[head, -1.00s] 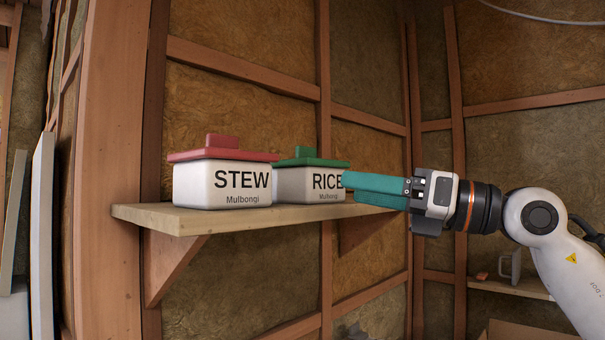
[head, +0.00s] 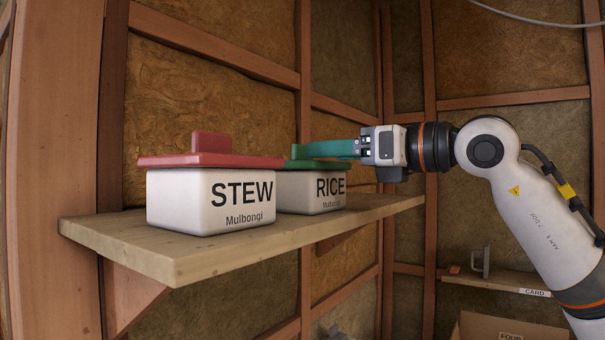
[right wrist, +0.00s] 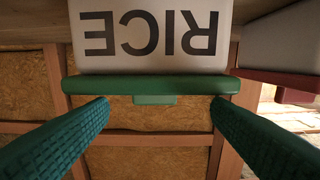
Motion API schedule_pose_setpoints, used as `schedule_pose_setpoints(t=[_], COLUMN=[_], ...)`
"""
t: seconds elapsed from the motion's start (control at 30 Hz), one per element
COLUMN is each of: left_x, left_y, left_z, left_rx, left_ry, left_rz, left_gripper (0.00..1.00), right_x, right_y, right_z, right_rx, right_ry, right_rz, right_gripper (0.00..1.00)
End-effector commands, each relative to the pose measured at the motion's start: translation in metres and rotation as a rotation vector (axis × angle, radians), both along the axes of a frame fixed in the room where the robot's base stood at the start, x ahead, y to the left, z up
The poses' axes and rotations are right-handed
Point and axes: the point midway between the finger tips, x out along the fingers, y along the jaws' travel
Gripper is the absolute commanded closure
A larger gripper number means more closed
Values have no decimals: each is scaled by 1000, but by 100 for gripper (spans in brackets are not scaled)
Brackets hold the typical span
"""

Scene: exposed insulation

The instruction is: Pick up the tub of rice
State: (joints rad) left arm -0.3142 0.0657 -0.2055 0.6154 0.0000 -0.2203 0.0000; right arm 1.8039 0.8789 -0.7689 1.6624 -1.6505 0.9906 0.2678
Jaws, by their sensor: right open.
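The tub of rice (head: 311,192) is white with black RICE lettering and a green lid. It stands on the wooden shelf (head: 170,262), right of the stew tub (head: 210,198). My right gripper (head: 308,149) reaches in from the right at the height of the rice lid, its teal fingers level. In the right wrist view the rice tub (right wrist: 152,58) appears upside down. The open fingers (right wrist: 160,103) point at its green lid (right wrist: 150,84), one each side of the lid's handle (right wrist: 155,100). Nothing is held. Whether the fingertips touch the lid is unclear. My left gripper is out of view.
The stew tub, with its red lid (head: 211,160), stands close beside the rice tub. A wooden post (head: 52,130) rises at the shelf's left. The shelf right of the rice tub is clear. A lower shelf (head: 500,283) and a cardboard box (head: 500,328) are at lower right.

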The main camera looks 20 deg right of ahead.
Motion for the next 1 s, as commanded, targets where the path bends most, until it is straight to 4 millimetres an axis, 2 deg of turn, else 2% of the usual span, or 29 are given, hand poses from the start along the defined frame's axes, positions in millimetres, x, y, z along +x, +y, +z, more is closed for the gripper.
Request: schedule_pose_setpoints(t=[0.17,0.3,0.4,0.73,0.77,1.0], left_x=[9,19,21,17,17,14], left_y=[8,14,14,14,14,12], left_z=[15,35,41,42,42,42], left_rx=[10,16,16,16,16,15], left_ry=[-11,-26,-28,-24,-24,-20], left_rz=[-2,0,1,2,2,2], left_gripper=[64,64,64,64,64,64], right_x=[12,31,41,48,48,48], right_y=[7,15,23,28,28,28], right_z=[4,7,5,1,1,1], right_rx=[0,0,1,1,1,1], right_ry=[1,3,2,-1,-1,0], right_rz=[0,2,2,1,1,1], right_gripper=[27,27,27,27,31,70])
